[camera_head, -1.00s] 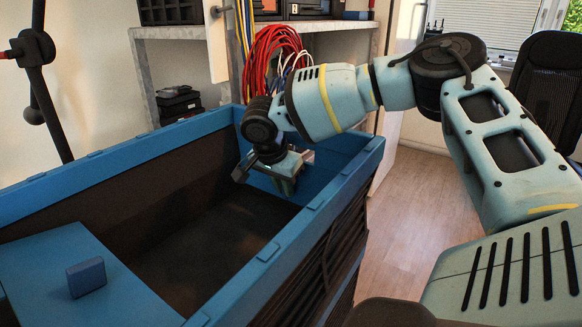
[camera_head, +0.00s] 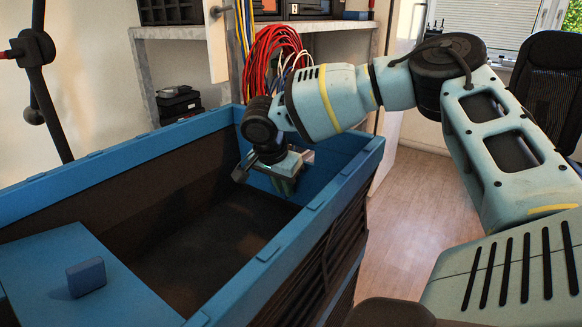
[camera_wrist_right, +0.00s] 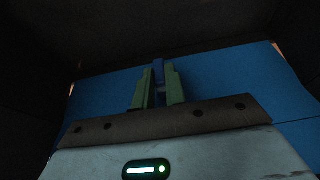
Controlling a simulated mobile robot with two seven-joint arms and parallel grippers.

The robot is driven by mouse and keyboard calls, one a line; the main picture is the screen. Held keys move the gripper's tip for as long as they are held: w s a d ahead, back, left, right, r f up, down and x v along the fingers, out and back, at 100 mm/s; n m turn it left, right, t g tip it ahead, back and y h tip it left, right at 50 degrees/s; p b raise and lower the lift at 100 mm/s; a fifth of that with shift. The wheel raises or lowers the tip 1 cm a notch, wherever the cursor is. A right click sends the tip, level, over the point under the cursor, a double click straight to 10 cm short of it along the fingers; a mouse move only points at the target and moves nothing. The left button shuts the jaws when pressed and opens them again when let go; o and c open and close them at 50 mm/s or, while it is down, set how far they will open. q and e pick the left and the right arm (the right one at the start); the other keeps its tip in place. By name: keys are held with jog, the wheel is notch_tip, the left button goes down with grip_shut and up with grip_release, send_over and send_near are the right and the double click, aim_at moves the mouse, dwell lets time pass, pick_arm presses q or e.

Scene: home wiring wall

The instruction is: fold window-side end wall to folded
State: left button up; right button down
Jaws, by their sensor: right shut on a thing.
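A large crate with blue rims (camera_head: 110,160) and dark side walls stands in front of me. Its window-side end wall (camera_head: 335,160) is the blue panel at the far end, upright or nearly so. In the right wrist view the same blue wall (camera_wrist_right: 225,85) fills the middle. My right gripper (camera_head: 288,180) reaches into the crate at that wall. Its green fingers are shut on a small blue tab (camera_wrist_right: 158,72) of the wall. The head view hides this tab behind the gripper. My left gripper is in neither view.
The near end wall (camera_head: 60,250) lies flat, with a blue tab (camera_head: 86,277) standing up from it. A shelf (camera_head: 170,32) with red cable coils (camera_head: 272,55) is behind the crate. A black stand (camera_head: 38,75) is at left. Open floor (camera_head: 425,210) lies to the right.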

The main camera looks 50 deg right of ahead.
jog(key=shift+a, duration=0.25)
jog(key=shift+s+a+r, duration=0.1)
jog(key=shift+a+r, duration=0.15)
jog(key=shift+a, duration=0.6)
jog(key=shift+a, duration=0.1)
jog(key=shift+s+a+r, duration=0.1)
jog(key=shift+a+r, duration=0.35)
jog(key=shift+a, duration=0.4)
jog(key=shift+a+r, duration=0.1)
jog(key=shift+a, duration=0.05)
jog(key=shift+a+r+p, duration=0.35)
jog(key=shift+a+r, duration=0.2)
jog(key=shift+a, duration=0.2)
dwell(0.4)
